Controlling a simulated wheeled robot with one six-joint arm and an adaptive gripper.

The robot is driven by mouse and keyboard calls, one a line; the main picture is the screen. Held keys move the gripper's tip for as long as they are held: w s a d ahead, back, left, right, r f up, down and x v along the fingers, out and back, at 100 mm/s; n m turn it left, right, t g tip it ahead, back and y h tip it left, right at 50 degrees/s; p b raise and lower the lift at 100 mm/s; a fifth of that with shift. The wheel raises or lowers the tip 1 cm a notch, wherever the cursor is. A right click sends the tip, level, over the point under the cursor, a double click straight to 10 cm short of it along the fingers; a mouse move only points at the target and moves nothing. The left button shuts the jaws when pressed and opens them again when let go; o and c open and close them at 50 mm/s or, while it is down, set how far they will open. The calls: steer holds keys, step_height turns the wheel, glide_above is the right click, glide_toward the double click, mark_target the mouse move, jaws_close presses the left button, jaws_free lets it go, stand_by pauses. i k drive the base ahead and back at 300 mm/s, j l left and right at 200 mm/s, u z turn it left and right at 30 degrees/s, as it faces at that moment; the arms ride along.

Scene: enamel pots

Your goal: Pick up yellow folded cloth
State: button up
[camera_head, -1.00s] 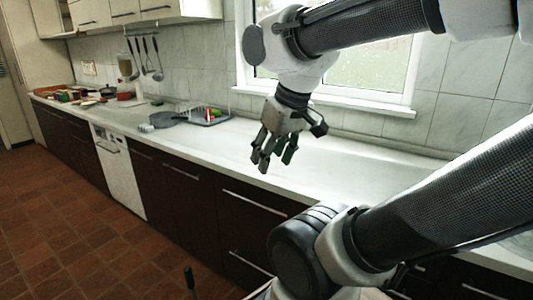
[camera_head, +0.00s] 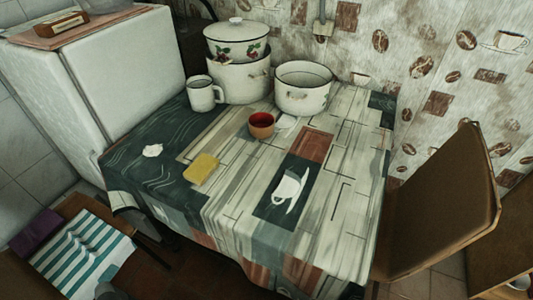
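The yellow folded cloth (camera_head: 201,168) lies flat on the patterned tablecloth, on the left half of the table (camera_head: 228,212). Nothing covers it. A small white crumpled item (camera_head: 153,150) lies to its left on the dark part of the tablecloth. My gripper is out of view now.
A white mug (camera_head: 204,97), a lidded pot stack (camera_head: 238,75), an open enamel pot (camera_head: 303,92) and a red-brown cup (camera_head: 262,126) stand behind the cloth. A brown chair (camera_head: 440,210) is at the right, a striped-cloth seat (camera_head: 82,250) at lower left. The table's front is clear.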

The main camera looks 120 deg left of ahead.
mark_target(198, 172)
steer(key=u, duration=4.15)
